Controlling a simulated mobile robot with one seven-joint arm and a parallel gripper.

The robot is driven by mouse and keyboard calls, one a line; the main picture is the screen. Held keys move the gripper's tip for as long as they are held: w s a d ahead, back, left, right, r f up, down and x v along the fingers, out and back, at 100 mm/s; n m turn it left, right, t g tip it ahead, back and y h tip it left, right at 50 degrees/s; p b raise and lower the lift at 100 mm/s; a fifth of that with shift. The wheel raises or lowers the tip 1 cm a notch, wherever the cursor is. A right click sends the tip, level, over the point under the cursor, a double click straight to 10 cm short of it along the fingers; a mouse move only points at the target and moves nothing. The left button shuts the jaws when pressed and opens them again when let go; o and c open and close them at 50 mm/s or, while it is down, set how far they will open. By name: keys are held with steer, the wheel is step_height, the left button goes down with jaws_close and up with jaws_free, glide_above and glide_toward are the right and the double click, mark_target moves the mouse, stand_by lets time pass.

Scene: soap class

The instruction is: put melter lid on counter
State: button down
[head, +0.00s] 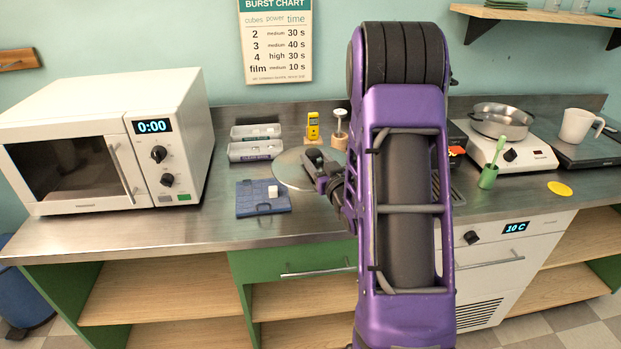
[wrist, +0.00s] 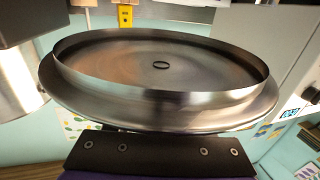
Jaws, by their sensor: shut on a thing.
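The melter lid (head: 290,172) is a round, shiny steel disc in front of my gripper, over the middle of the counter (head: 225,222). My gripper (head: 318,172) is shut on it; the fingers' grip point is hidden. In the wrist view the lid (wrist: 160,85) fills the middle, with a raised inner rim and a small ring mark at its centre. Whether it touches the counter I cannot tell. The melter (head: 525,157) is a white unit at the right with an open steel pot (head: 503,124) on top.
A white microwave (head: 75,140) stands at the left. A blue mat (head: 250,205) with a white cube lies left of the lid. Grey moulds (head: 255,150), a yellow thermometer (head: 313,127) and a stamp (head: 340,125) stand behind.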

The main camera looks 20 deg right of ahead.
step_height(320, 180, down, 4)
steer(key=shift+f, duration=0.15)
stand_by(0.3)
steer(key=shift+f+b, duration=0.3)
steer(key=shift+b, duration=0.4)
